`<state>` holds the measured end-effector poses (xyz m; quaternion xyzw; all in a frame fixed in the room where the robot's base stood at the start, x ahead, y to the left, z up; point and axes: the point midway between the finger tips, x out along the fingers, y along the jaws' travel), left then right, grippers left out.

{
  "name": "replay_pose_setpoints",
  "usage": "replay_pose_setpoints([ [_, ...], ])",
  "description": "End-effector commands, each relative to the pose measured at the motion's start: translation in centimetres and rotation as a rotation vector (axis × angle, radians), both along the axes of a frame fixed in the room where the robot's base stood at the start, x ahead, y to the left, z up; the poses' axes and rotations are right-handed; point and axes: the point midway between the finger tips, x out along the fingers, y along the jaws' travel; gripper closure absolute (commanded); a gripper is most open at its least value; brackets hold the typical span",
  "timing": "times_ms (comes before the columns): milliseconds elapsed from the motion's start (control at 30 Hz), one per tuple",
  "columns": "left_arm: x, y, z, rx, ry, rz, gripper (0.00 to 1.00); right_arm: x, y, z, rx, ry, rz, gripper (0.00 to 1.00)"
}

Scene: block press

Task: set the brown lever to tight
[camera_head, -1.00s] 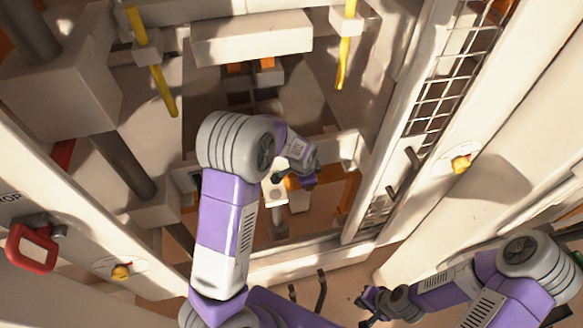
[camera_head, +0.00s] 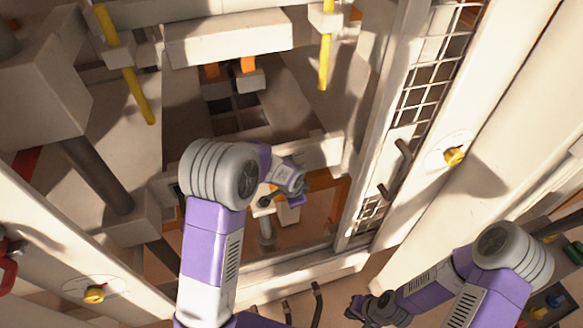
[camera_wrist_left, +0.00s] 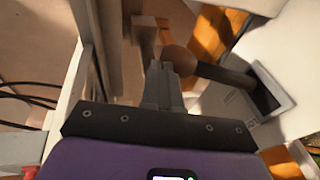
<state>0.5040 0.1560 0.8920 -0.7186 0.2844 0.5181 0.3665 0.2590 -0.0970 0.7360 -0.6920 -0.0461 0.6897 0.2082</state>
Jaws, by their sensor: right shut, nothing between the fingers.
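The brown lever (camera_wrist_left: 220,74) shows in the left wrist view as a round brown knob on a dark rod, which comes out of a slot in a pale panel (camera_wrist_left: 285,95) on the right. My left gripper (camera_wrist_left: 164,70) looks shut, with its fingertips right beside the knob. I cannot tell whether they touch it. In the head view my left gripper (camera_head: 298,186) is down inside the press frame, and its arm partly hides the lever's place. My right gripper (camera_head: 358,309) is shut and empty at the bottom, outside the frame. The tight marking cannot be read.
Yellow rods (camera_head: 125,70) hang on the press, with a pale crossbar (camera_head: 230,42) between them. A wire mesh guard (camera_head: 430,95) stands on the right. Yellow knobs sit on the right post (camera_head: 455,155) and left post (camera_head: 94,294). A red handle (camera_head: 6,265) is at the left edge.

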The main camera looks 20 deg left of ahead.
Motion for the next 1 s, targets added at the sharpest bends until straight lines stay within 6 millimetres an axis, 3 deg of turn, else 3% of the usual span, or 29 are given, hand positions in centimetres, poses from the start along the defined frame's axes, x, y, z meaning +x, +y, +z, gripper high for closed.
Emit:
replay_pose_setpoints([
  [33,-0.4,0.1,-0.7,0.003,0.016,0.002,1.00,0.0,0.0,-0.1,0.000,0.000,0.000,1.00],
  [467,-0.7,0.1,-0.5,0.005,0.022,0.001,1.00,0.0,0.0,0.1,0.000,0.000,0.000,1.00],
  [567,-1.1,-0.2,0.6,0.005,0.019,-0.002,1.00,0.0,0.0,0.8,0.000,0.000,0.000,1.00],
  [733,-2.1,-1.4,4.1,0.003,0.001,-0.013,1.00,0.0,0.0,2.6,0.000,0.000,0.000,1.00],
  [1000,-5.5,-2.4,9.0,0.001,-0.004,-0.013,1.00,0.0,0.0,2.8,0.000,0.000,0.000,1.00],
])
